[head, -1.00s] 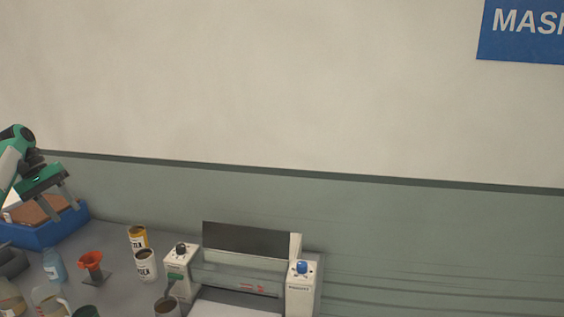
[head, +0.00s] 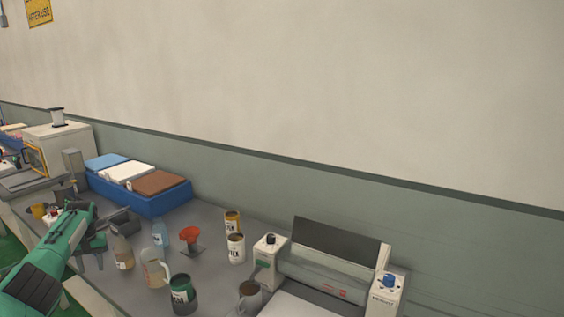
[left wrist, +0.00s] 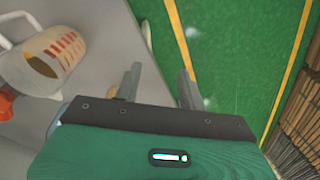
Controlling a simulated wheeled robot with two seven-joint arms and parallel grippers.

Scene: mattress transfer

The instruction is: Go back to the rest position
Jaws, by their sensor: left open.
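My left gripper (head: 92,262) hangs at the lower left of the head view, by the front edge of the grey bench (head: 215,285). In the left wrist view its two fingers (left wrist: 160,84) are spread apart with nothing between them. Below the fingers lies green floor (left wrist: 222,40) with yellow lines, beside the bench edge. My right gripper is not in view.
A blue tray (head: 150,204) with several coloured blocks sits behind. A roller machine (head: 325,275) stands at the right.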

